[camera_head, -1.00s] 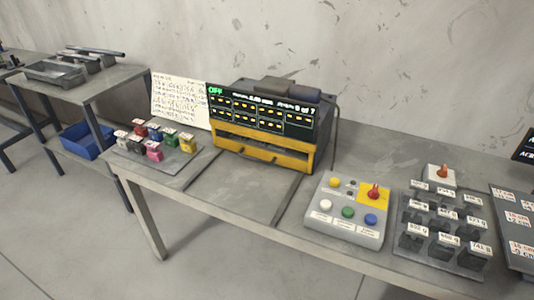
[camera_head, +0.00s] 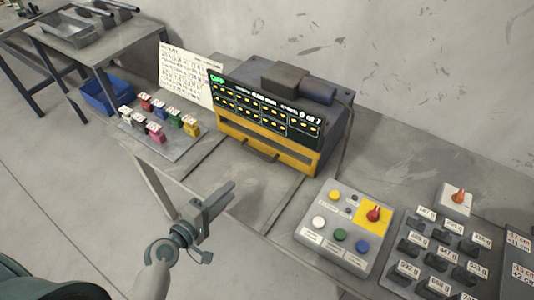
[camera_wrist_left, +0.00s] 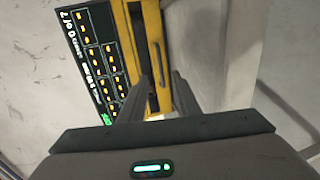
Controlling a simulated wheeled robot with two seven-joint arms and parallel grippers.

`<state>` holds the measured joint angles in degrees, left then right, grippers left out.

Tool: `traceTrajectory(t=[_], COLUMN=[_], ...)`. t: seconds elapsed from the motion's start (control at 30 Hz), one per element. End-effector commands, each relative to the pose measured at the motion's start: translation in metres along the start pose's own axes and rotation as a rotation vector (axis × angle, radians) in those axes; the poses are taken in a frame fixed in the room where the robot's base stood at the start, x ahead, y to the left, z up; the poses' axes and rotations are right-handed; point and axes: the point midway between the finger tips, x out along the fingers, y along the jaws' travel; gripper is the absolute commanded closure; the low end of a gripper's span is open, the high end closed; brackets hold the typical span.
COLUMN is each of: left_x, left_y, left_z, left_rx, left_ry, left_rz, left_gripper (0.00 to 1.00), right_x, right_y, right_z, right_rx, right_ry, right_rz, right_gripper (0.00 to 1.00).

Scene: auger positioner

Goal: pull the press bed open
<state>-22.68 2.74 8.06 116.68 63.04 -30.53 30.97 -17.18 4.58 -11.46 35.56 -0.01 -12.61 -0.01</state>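The press (camera_head: 285,112) is a dark box with a black display panel (camera_head: 262,104) reading OFF. Below the panel is a yellow front (camera_head: 262,150) with a dark bar handle (camera_head: 262,153). In the left wrist view the yellow front (camera_wrist_left: 137,45) runs upright in the picture, and a handle (camera_wrist_left: 157,62) shows on it just beyond the fingertips. My right gripper is not in view.
A control box (camera_head: 343,226) with coloured buttons and a red knob stands right of the press. Labelled weights (camera_head: 437,250) stand further right. Small coloured blocks on a plate (camera_head: 174,148) and a written sheet (camera_head: 188,72) are left. The table before the press (camera_head: 230,178) is clear.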

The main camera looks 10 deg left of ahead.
Motion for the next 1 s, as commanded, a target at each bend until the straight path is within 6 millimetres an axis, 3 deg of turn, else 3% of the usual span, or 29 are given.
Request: traceTrajectory(t=[0.57, 0.77, 1.0], left_x=[0.006, 0.026, 0.067], left_y=[0.001, 0.003, 0.003], left_z=[0.0, 0.0, -0.001], left_rx=[-0.001, -0.003, -0.003], left_ry=[0.001, 0.001, 0.001], left_rz=[0.001, 0.002, 0.002], left_gripper=[0.7, 0.7, 0.7], right_x=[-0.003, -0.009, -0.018], right_y=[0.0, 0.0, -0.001], right_z=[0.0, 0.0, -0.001], right_rx=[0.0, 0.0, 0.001], right_ry=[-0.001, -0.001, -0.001], right_rz=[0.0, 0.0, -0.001], right_gripper=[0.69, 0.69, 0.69])
